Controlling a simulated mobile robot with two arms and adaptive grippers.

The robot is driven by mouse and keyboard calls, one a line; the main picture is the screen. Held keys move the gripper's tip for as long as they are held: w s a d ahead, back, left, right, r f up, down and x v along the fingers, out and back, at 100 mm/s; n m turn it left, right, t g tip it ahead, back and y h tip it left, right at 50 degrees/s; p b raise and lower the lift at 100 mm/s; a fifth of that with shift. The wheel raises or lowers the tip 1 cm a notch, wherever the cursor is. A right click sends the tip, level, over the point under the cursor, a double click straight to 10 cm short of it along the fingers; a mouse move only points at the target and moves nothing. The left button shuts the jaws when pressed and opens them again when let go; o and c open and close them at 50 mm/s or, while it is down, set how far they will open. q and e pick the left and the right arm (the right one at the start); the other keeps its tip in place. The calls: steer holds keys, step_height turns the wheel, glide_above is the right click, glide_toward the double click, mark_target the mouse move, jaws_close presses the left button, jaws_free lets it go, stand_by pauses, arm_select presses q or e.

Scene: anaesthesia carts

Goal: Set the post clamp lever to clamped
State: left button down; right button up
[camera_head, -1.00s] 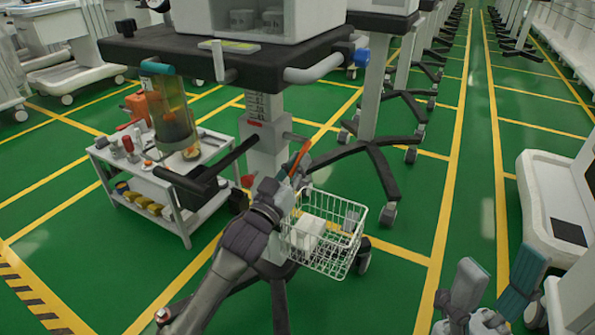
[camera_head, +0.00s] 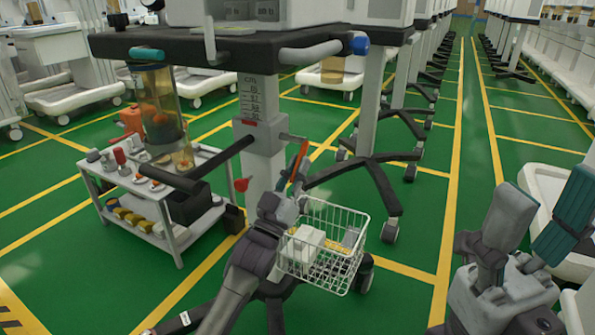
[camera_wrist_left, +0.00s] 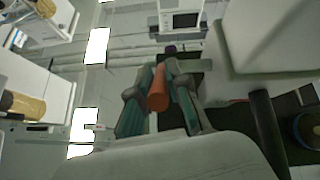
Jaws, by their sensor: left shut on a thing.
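The post clamp lever's orange handle (camera_head: 299,160) stands nearly upright beside the grey post (camera_head: 264,160) of the cart, under its dark top. My left gripper (camera_head: 294,174) is at the handle, its fingers partly hidden by its own body. In the left wrist view, the orange handle (camera_wrist_left: 158,90) sits between the two teal fingers (camera_wrist_left: 159,103), which are shut on it. The clamp body is hard to make out behind the gripper. My right gripper (camera_head: 537,222) is at the lower right, its fingers spread apart and empty.
A white wire basket (camera_head: 322,270) with a white box hangs right beside my left gripper. A red knob (camera_head: 241,184) is left of the post. A low white trolley (camera_head: 180,233) stands at the left.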

arm_select(q)
steer(key=c, duration=1.1)
jaws_free()
steer(key=shift+c, duration=0.2)
steer(key=v, duration=1.2)
